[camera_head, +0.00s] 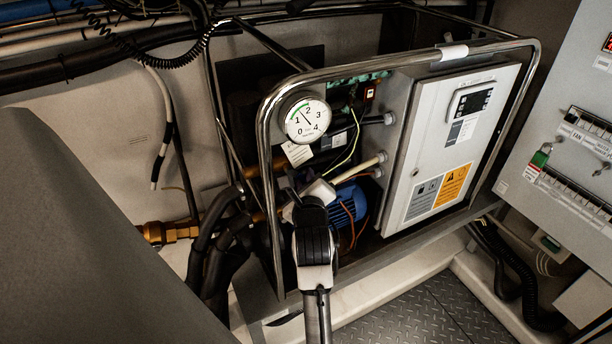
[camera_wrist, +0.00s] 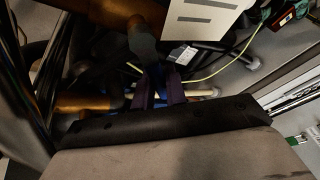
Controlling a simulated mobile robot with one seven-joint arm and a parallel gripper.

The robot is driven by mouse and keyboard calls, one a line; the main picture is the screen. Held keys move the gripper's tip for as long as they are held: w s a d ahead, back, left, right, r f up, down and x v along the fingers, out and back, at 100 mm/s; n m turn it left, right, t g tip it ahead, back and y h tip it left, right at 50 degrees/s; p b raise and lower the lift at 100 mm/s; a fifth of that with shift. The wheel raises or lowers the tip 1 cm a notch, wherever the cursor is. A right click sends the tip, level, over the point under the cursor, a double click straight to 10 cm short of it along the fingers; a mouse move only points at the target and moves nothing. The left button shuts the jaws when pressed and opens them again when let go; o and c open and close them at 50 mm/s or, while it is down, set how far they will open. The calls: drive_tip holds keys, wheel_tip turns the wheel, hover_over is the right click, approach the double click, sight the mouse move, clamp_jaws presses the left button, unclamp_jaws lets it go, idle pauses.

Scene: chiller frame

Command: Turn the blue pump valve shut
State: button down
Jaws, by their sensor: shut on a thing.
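My gripper (camera_head: 292,190) reaches inside the chrome tube frame, left of the blue pump motor (camera_head: 347,205). In the wrist view its two dark fingers (camera_wrist: 160,92) are close together, shut on the blue valve handle (camera_wrist: 156,78), of which only a thin blue strip shows between them. The handle's full shape and turn angle are hidden by the fingers and shadow. In the head view the valve is hidden behind my gripper. Brass-coloured pipework (camera_wrist: 85,103) runs to the left of the fingers in the wrist view.
The chrome frame (camera_head: 263,130) surrounds the chiller. A pressure gauge (camera_head: 307,120) sits above my gripper, and a grey control box (camera_head: 450,140) is to the right. Black hoses (camera_head: 208,240) hang at the left. A yellow-green wire (camera_wrist: 222,66) passes near the fingers.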

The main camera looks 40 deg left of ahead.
idle(0.4)
drive_tip(key=c, duration=1.4)
unclamp_jaws()
drive_tip(key=shift+c, duration=0.2)
